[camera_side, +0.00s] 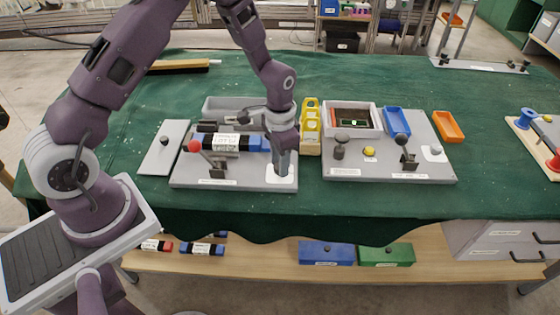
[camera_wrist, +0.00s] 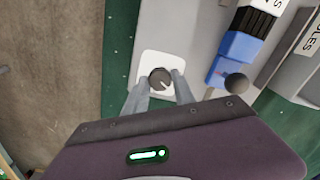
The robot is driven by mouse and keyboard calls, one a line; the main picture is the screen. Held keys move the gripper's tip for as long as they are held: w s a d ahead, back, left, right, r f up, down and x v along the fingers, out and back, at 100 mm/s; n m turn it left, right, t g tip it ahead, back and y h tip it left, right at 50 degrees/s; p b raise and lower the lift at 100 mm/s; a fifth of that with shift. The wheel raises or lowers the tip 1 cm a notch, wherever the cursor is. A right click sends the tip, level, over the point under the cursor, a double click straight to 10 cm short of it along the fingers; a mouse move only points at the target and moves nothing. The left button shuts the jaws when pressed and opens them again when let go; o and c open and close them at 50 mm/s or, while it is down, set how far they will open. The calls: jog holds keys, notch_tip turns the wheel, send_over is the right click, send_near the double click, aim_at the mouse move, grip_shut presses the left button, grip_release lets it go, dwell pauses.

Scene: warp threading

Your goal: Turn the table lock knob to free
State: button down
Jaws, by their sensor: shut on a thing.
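A round dark grey knob (camera_wrist: 160,79) with a pale pointer line sits on a white square plate (camera_wrist: 150,60) in the wrist view. The line points down and to the right. My gripper (camera_wrist: 158,83) is shut on the knob, one finger on each side. In the side view my gripper (camera_side: 283,168) points straight down at the white plate (camera_side: 281,184), at the right front corner of the left grey base (camera_side: 235,182). The plate's markings are too small to read.
Beside the gripper lie a blue and white labelled cylinder (camera_side: 232,142) and a red-ball lever (camera_side: 195,146). Yellow holders (camera_side: 310,125) stand just right. A second grey base (camera_side: 385,174) carries a lever, a yellow button and another white-plated knob (camera_side: 435,150). Green cloth lies clear in front.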

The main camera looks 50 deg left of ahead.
jog(key=n, duration=0.5)
jog(key=shift+n, duration=0.4)
dwell(0.4)
jog(key=c, duration=1)
grip_release()
jog(key=shift+c, duration=0.2)
notch_tip(320, 180, up, 7)
jog(key=shift+r, duration=0.1)
